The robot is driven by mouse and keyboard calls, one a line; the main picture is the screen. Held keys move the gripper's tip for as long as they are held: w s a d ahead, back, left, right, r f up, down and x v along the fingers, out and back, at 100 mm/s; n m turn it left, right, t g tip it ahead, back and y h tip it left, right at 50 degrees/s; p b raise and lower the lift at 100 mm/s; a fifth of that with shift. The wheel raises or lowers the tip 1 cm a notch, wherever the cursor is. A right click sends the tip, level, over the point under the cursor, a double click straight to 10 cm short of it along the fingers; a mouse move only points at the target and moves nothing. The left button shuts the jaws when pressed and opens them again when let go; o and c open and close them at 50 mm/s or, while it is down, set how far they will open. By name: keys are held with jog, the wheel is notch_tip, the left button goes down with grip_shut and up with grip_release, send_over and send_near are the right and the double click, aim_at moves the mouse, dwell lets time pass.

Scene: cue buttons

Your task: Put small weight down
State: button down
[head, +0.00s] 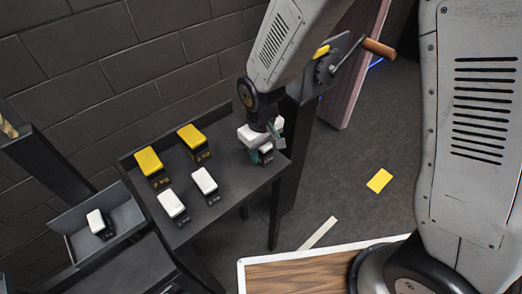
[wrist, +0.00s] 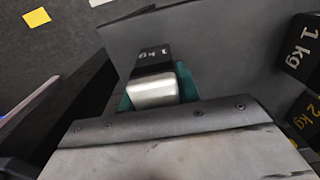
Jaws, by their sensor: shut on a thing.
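My gripper (head: 262,150) is over the right end of the dark table (head: 228,205) in the head view. It is shut on a small weight (head: 267,149), a black block with a white top. In the wrist view the small weight (wrist: 152,85) shows its pale top and a "1 kg" label between the teal fingers (wrist: 155,95). Whether its base touches the table I cannot tell. Two other small white-topped weights (head: 204,180) (head: 171,203) stand on the table's front part.
Two larger yellow-topped weights (head: 149,161) (head: 190,136) stand at the table's back. Another white-topped weight (head: 96,221) sits in a dark tray (head: 70,222) at left. A crank with a wooden handle (head: 378,47) is behind my arm. A yellow floor patch (head: 379,181) lies right.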

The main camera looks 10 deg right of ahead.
jog(key=shift+f, duration=0.2)
jog(key=c, duration=1)
grip_release()
notch_tip(320, 180, up, 12)
jog(key=shift+r, duration=0.15)
jog(key=s+d+r+m+t, duration=0.1)
jog(key=s+d+r+m, duration=0.1)
jog(key=s+d+r, duration=0.5)
jog(key=s+d+r+m, duration=0.35)
jog(key=d+r, duration=0.25)
jog(key=d, duration=0.3)
jog(key=shift+m, duration=0.65)
jog(key=s+d, duration=0.1)
jog(key=s, duration=0.2)
jog(key=s+d, duration=0.2)
jog(key=s, duration=0.1)
jog(key=s+d+r, duration=0.1)
jog(key=s, duration=0.2)
jog(key=shift+d, duration=0.4)
